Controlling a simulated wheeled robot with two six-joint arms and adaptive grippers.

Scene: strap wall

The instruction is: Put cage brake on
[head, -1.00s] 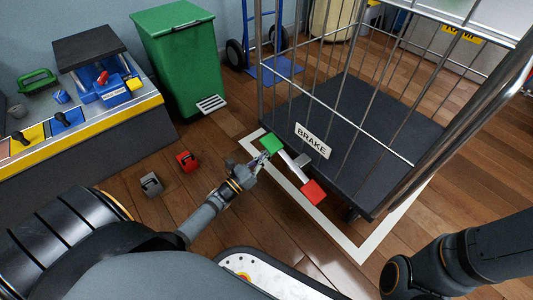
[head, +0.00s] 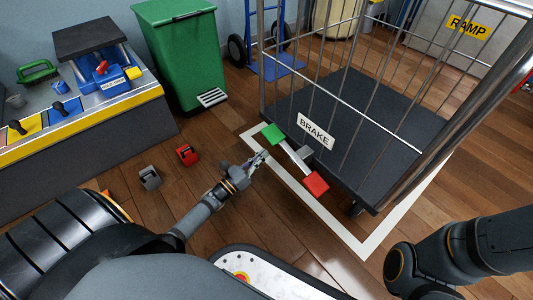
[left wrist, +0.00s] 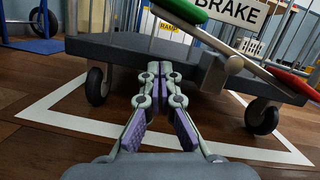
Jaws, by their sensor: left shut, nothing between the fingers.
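The wire cage (head: 345,85) stands on a dark base. On its front edge is a brake bar (head: 297,159) with a green pad (head: 273,134) at its left end and a red pad (head: 316,184) at its right end. In the left wrist view the bar (left wrist: 255,70) is tilted, with the green pad (left wrist: 180,9) higher and the red pad (left wrist: 314,76) lower. My left gripper (head: 262,155) is shut and empty, below and just left of the green pad, apart from it. In the left wrist view its fingertips (left wrist: 161,70) point at the base. My right gripper is hidden.
A white floor outline (head: 376,243) surrounds the cage. A grey block (head: 149,178) and a red block (head: 188,155) lie on the floor at left. A green bin (head: 180,55), a workbench (head: 75,125) and a blue hand truck (head: 275,65) stand behind. Cage wheels (left wrist: 262,116) show.

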